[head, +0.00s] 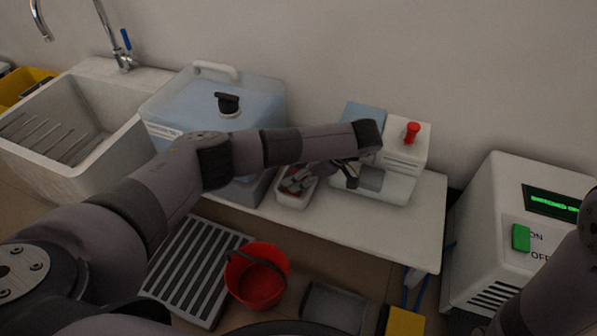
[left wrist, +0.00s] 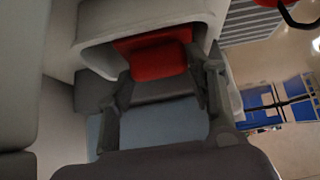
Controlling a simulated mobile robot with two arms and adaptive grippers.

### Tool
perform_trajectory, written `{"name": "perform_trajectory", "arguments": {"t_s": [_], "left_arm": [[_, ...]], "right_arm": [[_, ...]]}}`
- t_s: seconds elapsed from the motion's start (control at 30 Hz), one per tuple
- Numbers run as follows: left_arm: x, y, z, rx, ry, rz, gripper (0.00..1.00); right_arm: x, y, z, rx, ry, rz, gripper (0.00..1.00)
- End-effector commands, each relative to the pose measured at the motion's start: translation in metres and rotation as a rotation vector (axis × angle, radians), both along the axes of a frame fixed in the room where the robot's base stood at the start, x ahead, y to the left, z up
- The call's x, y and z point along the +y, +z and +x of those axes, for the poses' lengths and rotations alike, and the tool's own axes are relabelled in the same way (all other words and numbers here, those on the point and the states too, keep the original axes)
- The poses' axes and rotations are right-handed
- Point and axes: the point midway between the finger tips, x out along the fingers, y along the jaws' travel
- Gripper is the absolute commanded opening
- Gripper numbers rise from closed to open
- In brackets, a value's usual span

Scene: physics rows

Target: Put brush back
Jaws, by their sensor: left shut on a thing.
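My left gripper (head: 300,178) reaches down over a small white tray (head: 293,200) on the white table. In the left wrist view its two grey fingers (left wrist: 155,85) are closed around a red block-like thing, which I take to be the brush (left wrist: 155,60). The red part lies inside the pale walls of the tray (left wrist: 95,28). In the head view the fingers cover most of the brush, and only bits of red show. I cannot tell whether it touches the tray floor. My right gripper is out of view.
A blue-filled canister (head: 215,110) stands left of the tray, and a white device with a red knob (head: 405,150) stands right. A sink (head: 85,105) is at far left. A red bucket (head: 258,285) and grey grate (head: 190,265) are below. The table's right end (head: 425,215) is clear.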

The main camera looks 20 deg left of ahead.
Motion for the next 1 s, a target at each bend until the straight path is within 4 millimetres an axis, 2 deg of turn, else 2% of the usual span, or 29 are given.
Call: {"name": "perform_trajectory", "arguments": {"t_s": [0.37,0.7,0.77,1.0], "left_arm": [[0.000,0.000,0.000,0.000,0.000,0.000,0.73],[0.000,0.002,0.000,-0.001,0.000,0.000,0.73],[0.000,0.006,0.001,-0.003,0.000,0.001,0.73],[0.001,0.045,0.002,-0.007,-0.002,0.002,0.73]], "right_arm": [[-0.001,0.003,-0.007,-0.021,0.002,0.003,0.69],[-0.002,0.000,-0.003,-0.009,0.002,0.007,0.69],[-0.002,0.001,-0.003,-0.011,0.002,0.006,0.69],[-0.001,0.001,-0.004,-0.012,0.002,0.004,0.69]]}}
